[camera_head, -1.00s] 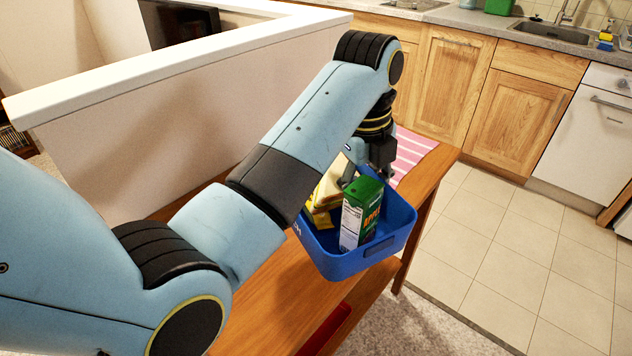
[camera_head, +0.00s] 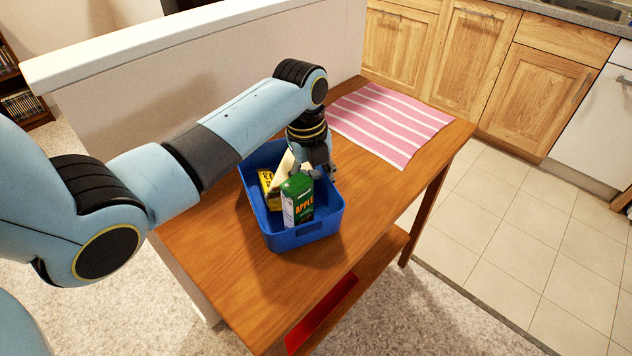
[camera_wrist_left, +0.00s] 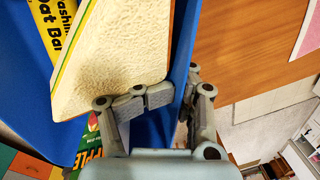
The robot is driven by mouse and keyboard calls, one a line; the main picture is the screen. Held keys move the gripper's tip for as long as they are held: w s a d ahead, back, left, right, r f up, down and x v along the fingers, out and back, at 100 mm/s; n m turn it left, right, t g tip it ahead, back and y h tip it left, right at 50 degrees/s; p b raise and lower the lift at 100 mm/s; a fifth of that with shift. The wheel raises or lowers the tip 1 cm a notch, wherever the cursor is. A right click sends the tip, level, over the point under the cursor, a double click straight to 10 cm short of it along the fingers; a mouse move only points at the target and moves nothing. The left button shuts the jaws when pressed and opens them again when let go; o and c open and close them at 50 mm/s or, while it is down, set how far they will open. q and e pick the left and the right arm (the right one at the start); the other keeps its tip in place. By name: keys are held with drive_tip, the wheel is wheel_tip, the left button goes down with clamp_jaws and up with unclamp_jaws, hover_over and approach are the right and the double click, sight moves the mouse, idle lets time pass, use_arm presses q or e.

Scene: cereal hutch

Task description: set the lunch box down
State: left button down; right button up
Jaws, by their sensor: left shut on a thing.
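The blue lunch box (camera_head: 307,233) is over the wooden table (camera_head: 205,235), left of the pink striped mat. It looks level; I cannot tell whether its base touches the tabletop. It holds a green apple juice carton (camera_head: 298,205), a pale sandwich (camera_head: 284,167) and a yellow oat bar (camera_head: 266,184). My left gripper (camera_head: 322,172) is shut on the box's right-hand wall. In the left wrist view, the gripper (camera_wrist_left: 177,88) has one finger inside the blue wall, beside the sandwich (camera_wrist_left: 115,60), and one outside. My right gripper is not in view.
The pink striped mat (camera_head: 392,122) lies at the table's far end. Bare wood shows around the box. A red thing (camera_head: 322,315) lies on the lower shelf. A white-topped half wall (camera_head: 190,45) runs along the table's back side. Tiled floor and wooden cabinets (camera_head: 470,60) are beyond.

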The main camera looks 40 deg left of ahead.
use_arm(q)
drive_tip(key=shift+f, duration=0.5)
drive_tip(key=c, duration=0.8)
unclamp_jaws()
drive_tip(key=shift+f, duration=0.15)
drive_tip(key=shift+o, duration=0.2)
drive_tip(key=shift+r, duration=0.25)
drive_tip(key=r, duration=0.7)
drive_tip(key=s+r, duration=0.1)
drive_tip(key=r, duration=0.2)
drive_tip(key=shift+a+r+p, duration=0.3)
drive_tip(key=shift+r+p, duration=0.1)
drive_tip(key=shift+s+r, duration=0.15)
drive_tip(key=shift+r, duration=0.3)
